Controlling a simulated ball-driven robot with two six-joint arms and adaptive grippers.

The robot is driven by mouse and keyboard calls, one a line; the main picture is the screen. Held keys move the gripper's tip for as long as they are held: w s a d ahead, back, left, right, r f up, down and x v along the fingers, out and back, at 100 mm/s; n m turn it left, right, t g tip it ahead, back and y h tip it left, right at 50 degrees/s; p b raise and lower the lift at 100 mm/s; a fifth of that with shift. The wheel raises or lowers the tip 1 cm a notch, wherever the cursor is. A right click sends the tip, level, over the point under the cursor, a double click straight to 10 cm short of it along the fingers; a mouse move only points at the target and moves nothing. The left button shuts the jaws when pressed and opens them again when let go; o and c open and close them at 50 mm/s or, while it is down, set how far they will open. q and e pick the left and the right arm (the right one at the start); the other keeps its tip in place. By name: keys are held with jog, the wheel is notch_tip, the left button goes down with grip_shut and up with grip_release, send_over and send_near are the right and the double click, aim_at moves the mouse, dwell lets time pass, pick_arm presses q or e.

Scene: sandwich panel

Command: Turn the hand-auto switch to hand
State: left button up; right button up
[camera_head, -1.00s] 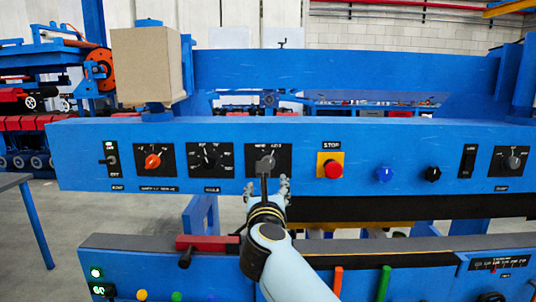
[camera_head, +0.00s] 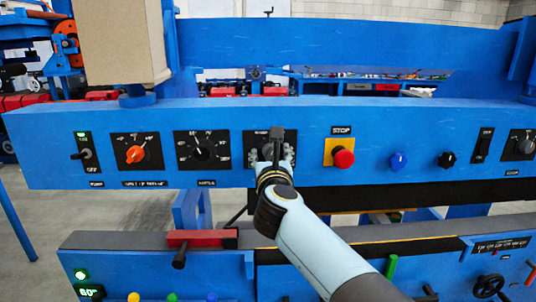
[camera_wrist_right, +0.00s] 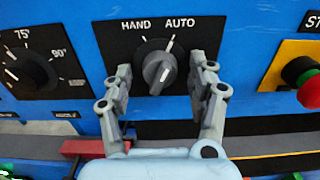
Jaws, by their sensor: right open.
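The hand-auto switch is a grey knob (camera_wrist_right: 159,68) on a black plate (camera_head: 251,142) marked HAND at upper left and AUTO at upper right. In the right wrist view the knob's grip leans to the upper right, towards the AUTO mark. My right gripper (camera_head: 272,156) is in front of the plate and hides most of the knob in the head view. In the right wrist view the right gripper (camera_wrist_right: 161,75) is open, with one finger on each side of the knob. Gaps show between the fingers and the knob. My left gripper is not in view.
A red stop button (camera_head: 344,158) on a yellow plate is to the right of the switch. A black dial (camera_head: 201,150) and an orange knob (camera_head: 136,154) are to the left. A lower blue panel with a red block (camera_head: 201,239) lies below.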

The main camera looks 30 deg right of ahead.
jog(key=shift+s, duration=0.1)
jog(key=shift+c, duration=0.3)
jog(key=c, duration=1.1)
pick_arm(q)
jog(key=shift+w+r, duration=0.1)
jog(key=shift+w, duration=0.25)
